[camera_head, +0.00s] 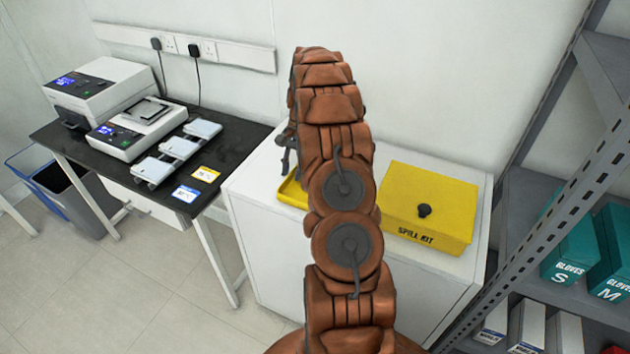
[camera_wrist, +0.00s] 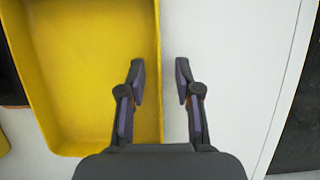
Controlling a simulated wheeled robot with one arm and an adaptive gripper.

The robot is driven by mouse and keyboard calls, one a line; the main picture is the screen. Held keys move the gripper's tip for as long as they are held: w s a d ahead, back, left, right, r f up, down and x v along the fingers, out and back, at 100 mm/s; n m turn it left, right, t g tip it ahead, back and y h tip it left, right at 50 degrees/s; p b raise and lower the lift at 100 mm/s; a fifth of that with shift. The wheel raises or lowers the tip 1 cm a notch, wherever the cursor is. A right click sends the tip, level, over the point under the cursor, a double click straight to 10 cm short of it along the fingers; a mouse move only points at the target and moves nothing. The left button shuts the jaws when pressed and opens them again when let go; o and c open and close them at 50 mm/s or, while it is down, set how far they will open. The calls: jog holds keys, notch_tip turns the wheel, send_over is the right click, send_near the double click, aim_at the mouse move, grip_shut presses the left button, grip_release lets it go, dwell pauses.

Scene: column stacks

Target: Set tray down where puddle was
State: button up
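A yellow tray (camera_head: 291,192) sits on the white cabinet top, mostly hidden behind my arm in the head view. In the wrist view the empty yellow tray (camera_wrist: 90,70) fills the left half. My gripper (camera_wrist: 160,82) is open and straddles the tray's right wall: one finger is over the inside, the other outside over the white top. I cannot tell how far the fingers reach down. In the head view my gripper (camera_head: 287,153) shows only in part at the arm's left edge. I see no puddle on the visible surfaces.
A yellow spill kit box (camera_head: 430,205) with a black knob stands on the white cabinet (camera_head: 262,190), right of my arm. A black bench (camera_head: 235,150) with devices and pale plates is at left. A grey metal shelf (camera_head: 530,190) with glove boxes is at right.

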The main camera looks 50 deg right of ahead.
jog(key=shift+f, duration=0.15)
grip_shut()
dwell(0.4)
